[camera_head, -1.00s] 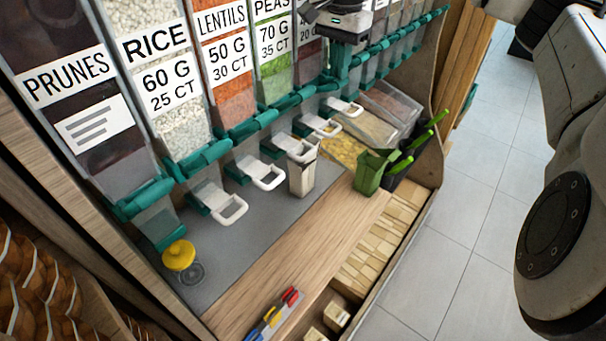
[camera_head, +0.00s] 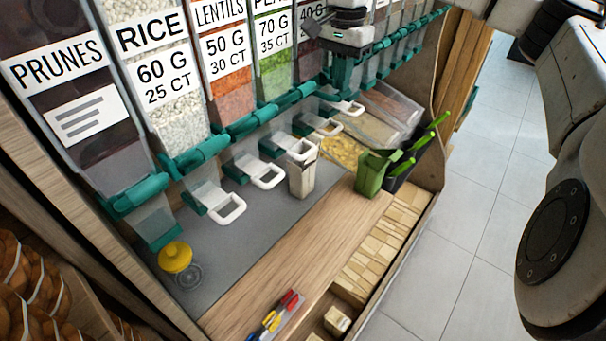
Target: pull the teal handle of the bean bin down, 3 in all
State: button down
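My gripper (camera_head: 343,72) is at the top centre, in front of a clear bin (camera_head: 312,50) whose partly covered label reads 40 G. No bean name is readable, so I cannot tell for sure that this is the bean bin. Teal handles (camera_head: 249,122) run along the bins' lower fronts. A teal part shows right under my gripper's dark body, at the handle row. I cannot tell whether the fingers touch a handle, and their opening is hidden. A pale paper bag (camera_head: 302,178) stands upright below the chutes, left of and below my gripper.
Prunes, rice, lentils and peas bins stand left. White loops (camera_head: 230,208) jut from the chutes. A green bag (camera_head: 370,174) and green-handled scoops (camera_head: 402,167) are right of the paper bag. A yellow-topped item (camera_head: 175,257) sits front left. The wooden counter (camera_head: 262,279) is mostly clear.

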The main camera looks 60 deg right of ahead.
dwell(0.3)
notch_tip(320, 180, up, 6)
jog(key=w+p, duration=0.1)
jog(key=p, duration=0.3)
jog(key=shift+d+r, duration=0.15)
jog(key=shift+r, duration=0.05)
dwell(0.6)
jog(key=shift+s+f+b, duration=0.15)
jog(key=shift+f+b, duration=0.55)
jog(key=shift+f, duration=0.45)
jog(key=shift+s+f+b, duration=0.2)
jog(key=shift+f+b, duration=0.55)
jog(key=shift+f, duration=0.35)
jog(key=shift+s+f+b, duration=0.15)
jog(key=shift+f+b, duration=0.55)
jog(key=shift+f, duration=0.45)
jog(key=shift+r, duration=0.15)
